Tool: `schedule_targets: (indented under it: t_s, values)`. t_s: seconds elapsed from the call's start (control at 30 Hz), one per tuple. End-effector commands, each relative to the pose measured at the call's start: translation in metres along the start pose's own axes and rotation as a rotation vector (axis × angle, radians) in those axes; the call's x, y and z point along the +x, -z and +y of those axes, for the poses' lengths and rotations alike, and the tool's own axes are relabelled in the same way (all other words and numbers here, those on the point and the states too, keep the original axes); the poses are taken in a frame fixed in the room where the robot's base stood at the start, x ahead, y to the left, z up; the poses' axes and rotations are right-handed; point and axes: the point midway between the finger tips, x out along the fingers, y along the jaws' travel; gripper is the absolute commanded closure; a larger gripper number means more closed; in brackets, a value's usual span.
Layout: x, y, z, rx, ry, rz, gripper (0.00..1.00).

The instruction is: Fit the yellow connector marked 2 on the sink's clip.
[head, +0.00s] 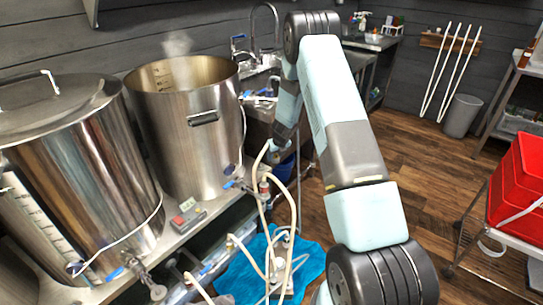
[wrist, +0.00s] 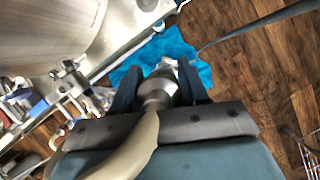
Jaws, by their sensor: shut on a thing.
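My gripper (wrist: 160,82) is shut on a grey metal hose connector (wrist: 159,92), which sits between its two dark fingers in the wrist view. A cream hose (wrist: 128,155) runs from the connector back towards the camera. No yellow mark or number 2 can be made out on it. In the head view my gripper (head: 273,156) is small, low in front of the sink side, with the cream hose (head: 257,165) hanging from it. The steel sink (head: 262,66) with its tall tap stands behind, partly hidden by my arm. I cannot make out its clip.
A steaming open kettle (head: 190,130) and a lidded kettle (head: 85,180) stand on the bench at left. Several hoses and a pump (head: 283,252) lie near a blue cloth (head: 240,278) on the floor. Red crates (head: 520,185) stand on a cart at right. Wooden floor (head: 425,190) is clear between.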

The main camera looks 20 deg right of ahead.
Motion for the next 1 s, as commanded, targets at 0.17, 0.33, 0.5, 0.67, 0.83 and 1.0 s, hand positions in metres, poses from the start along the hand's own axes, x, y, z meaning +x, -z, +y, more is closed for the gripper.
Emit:
schedule_targets:
  t_s: [0.17,0.33,0.5,0.67,0.83,1.0]
  values:
    - [-0.001,0.000,0.000,-0.001,0.000,-0.001,0.92]
    - [-0.001,0.000,0.000,-0.001,0.000,-0.001,0.92]
    - [-0.006,-0.002,0.001,-0.002,0.001,-0.002,0.92]
    - [-0.013,-0.005,0.001,-0.003,0.001,-0.001,0.92]
    - [-0.021,-0.009,0.001,-0.003,0.000,-0.002,0.92]
    - [-0.028,-0.011,0.001,-0.003,0.001,-0.001,0.92]
